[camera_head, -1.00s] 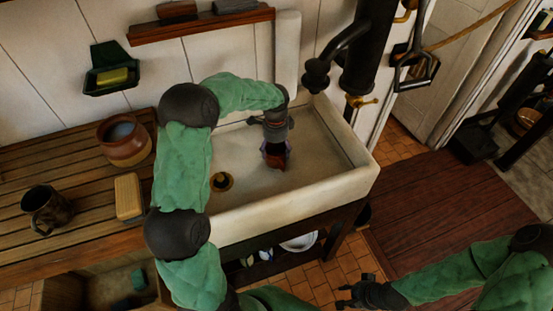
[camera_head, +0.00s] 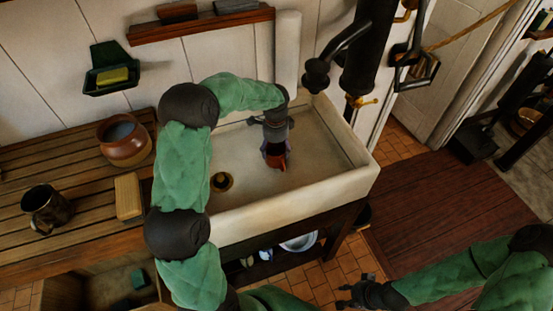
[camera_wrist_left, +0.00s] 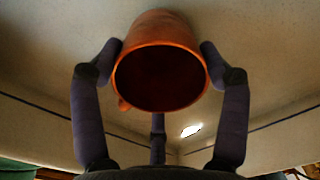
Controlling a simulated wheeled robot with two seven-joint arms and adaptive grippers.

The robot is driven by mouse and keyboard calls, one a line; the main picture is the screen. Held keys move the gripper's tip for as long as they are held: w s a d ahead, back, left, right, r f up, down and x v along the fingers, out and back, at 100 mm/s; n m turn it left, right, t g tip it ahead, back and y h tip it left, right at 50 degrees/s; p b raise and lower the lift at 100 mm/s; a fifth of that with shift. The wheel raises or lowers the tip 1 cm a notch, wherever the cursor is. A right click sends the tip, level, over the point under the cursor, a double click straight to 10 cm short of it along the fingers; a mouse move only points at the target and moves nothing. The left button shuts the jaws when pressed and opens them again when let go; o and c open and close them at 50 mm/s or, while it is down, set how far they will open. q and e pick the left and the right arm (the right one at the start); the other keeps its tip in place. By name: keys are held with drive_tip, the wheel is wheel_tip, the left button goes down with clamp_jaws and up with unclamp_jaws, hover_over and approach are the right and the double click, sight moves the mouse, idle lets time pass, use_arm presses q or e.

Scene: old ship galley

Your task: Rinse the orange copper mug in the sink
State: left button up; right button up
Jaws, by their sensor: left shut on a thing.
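The orange copper mug (camera_head: 276,161) is inside the white sink (camera_head: 320,190), mostly covered by my gripper in the head view. In the left wrist view the mug (camera_wrist_left: 160,62) has its dark open mouth toward the camera, with part of its handle at the lower left of the rim. My left gripper (camera_head: 275,150) is shut on the mug, its fingers on either side of it. In the head view it points down into the basin. My right gripper (camera_head: 352,292) is at the lower right, outside the sink and away from the mug; its jaw opening is too small to tell.
A black pump spout (camera_head: 316,75) hangs over the sink's back right. A drain plug (camera_head: 221,181) lies left in the basin. On the wooden counter at left are a brown pot (camera_head: 124,140), a dark mug (camera_head: 45,209) and a tan block (camera_head: 129,196).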

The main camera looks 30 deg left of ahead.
use_arm(q)
drive_tip(key=shift+r, duration=0.15)
drive_tip(key=shift+r+p, duration=6.5)
drive_tip(key=shift+r, duration=2)
wheel_tip(320, 180, up, 4)
drive_tip(key=p, duration=0.3)
